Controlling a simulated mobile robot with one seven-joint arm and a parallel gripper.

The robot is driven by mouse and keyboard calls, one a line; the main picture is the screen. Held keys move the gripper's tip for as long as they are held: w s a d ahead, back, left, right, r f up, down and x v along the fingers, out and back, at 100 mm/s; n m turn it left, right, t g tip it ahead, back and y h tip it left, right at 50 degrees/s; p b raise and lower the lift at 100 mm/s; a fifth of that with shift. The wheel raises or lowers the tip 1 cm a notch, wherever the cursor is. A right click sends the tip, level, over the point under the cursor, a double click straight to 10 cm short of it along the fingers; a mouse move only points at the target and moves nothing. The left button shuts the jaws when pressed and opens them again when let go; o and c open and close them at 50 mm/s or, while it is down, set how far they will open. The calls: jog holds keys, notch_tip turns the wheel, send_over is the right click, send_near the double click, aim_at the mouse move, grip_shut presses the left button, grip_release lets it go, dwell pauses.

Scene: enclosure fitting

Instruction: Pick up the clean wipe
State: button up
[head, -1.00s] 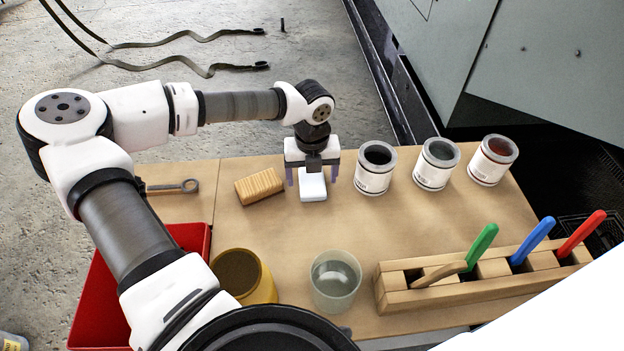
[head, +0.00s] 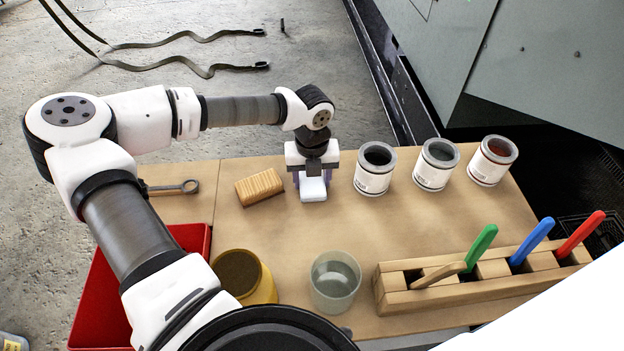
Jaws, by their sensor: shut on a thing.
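The clean wipe (head: 313,190) is a small white folded block on the wooden table, in the upper middle of the head view. My gripper (head: 313,182) points down over it, with one finger at each side. The fingers are shut on the wipe. It sits at table level, and I cannot tell whether it still touches the table. Its upper part is hidden by the gripper.
A wooden block (head: 260,188) lies close left of the gripper. Paint cans, the nearest (head: 374,170), stand to the right. A clear cup (head: 335,282), a yellow pot (head: 262,290), a red bin (head: 92,300) and a brush rack (head: 400,300) are nearer. The table's middle is clear.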

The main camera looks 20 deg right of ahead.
aim_at(312, 181)
notch_tip(312, 181, up, 20)
jog(key=b, duration=0.2)
jog(key=o, duration=0.4)
jog(key=c, duration=0.3)
jog(key=shift+c, duration=0.2)
